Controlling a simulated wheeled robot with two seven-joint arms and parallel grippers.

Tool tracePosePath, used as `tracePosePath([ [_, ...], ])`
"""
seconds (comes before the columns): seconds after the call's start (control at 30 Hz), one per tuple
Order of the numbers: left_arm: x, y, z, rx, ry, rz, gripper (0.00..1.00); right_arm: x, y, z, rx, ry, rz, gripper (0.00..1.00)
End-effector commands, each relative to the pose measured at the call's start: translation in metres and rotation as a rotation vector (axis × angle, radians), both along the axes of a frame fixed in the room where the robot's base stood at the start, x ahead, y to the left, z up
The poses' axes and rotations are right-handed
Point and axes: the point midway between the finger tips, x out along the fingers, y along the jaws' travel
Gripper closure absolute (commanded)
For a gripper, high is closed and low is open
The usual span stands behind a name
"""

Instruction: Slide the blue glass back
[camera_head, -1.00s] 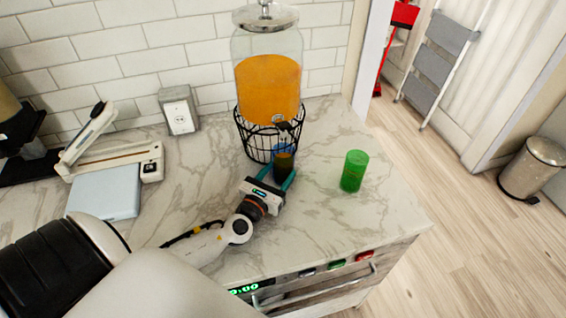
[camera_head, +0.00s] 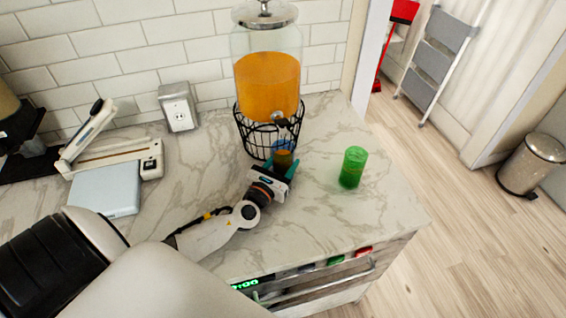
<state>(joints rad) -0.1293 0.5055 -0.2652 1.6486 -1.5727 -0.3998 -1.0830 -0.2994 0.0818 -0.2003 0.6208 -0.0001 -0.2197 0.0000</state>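The blue glass (camera_head: 283,147) stands upright on the marble counter, right in front of the drink dispenser. Its lower part looks dark and amber and is partly hidden by my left gripper. My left gripper (camera_head: 280,164) comes in from the left, with its teal fingers on either side of the glass. The fingers look open around it; I cannot tell whether either one touches the glass. My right gripper is not in view.
The glass dispenser (camera_head: 268,85) with orange drink stands on a black wire stand (camera_head: 245,135) close behind the glass. A green glass (camera_head: 353,167) stands to the right. A sealing appliance (camera_head: 108,160) lies at left. The counter's front right is clear.

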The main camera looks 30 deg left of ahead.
Motion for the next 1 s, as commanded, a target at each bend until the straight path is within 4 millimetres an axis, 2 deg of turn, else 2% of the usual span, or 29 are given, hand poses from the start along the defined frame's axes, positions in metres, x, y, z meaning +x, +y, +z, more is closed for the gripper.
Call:
tracePosePath([
  [0.27, -0.001, -0.001, 0.000, 0.000, 0.000, 0.000, 0.84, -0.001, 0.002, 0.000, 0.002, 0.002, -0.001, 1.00],
  [1.0, -0.024, -0.029, 0.000, 0.000, 0.001, -0.001, 0.84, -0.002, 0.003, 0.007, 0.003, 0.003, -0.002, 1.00],
])
